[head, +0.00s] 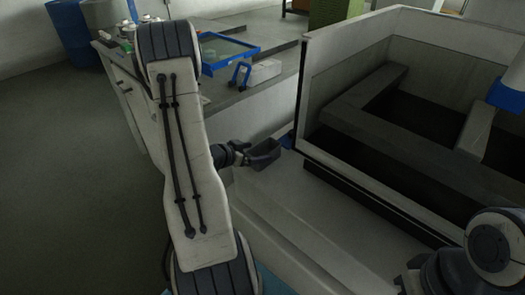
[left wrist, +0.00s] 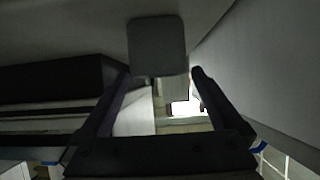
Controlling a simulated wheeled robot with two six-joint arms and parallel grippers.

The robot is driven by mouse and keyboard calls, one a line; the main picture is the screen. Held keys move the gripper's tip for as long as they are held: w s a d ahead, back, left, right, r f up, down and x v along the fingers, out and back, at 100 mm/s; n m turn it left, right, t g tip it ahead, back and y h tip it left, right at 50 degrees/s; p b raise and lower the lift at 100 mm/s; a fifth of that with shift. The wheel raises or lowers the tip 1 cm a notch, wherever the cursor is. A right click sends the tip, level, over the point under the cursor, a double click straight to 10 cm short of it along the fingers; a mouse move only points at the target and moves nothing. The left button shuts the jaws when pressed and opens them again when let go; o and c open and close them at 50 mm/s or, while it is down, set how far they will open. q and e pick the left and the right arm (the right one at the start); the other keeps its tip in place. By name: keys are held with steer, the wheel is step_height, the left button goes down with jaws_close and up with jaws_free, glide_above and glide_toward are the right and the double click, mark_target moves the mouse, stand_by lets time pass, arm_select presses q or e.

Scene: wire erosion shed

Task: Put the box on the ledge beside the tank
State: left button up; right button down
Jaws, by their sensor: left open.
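The tank (head: 345,62) is a large pale open-topped trough at the right of the head view. A pale ledge (head: 290,205) runs along its near left side. My left gripper (head: 268,152) is open just above the ledge, close to the tank's corner. In the left wrist view a grey rounded block (left wrist: 158,45) shows between and beyond the finger tips. I cannot tell whether this is the box or whether the fingers touch it.
A grey bench (head: 225,102) at the back left holds a blue-rimmed tray (head: 228,52) and a grey block with a blue handle (head: 262,72). Blue barrels (head: 70,30) stand behind. The floor at left is clear.

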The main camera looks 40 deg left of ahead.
arm_select(q)
steer(key=v, duration=0.7)
steer(key=w+d+r+m+g+y, duration=0.1)
steer(key=w+d+r+m+g, duration=0.15)
steer(key=w+d, duration=0.45)
steer(key=d+r+g, duration=0.2)
steer(key=d+g, duration=0.1)
steer(key=d, duration=0.9)
steer(key=s+d+r+m+g, duration=0.2)
steer(key=s+d+g, duration=0.1)
steer(key=s+d, duration=0.7)
steer(key=s+d+r+m+g+h, duration=0.1)
steer(key=s+d+r+m+g, duration=0.1)
steer(key=s+d, duration=0.8)
steer(key=s+g, duration=0.1)
steer(key=s, duration=0.2)
steer(key=shift+s+r+g, duration=0.35)
steer(key=shift+r, duration=0.05)
steer(key=shift+p, duration=0.3)
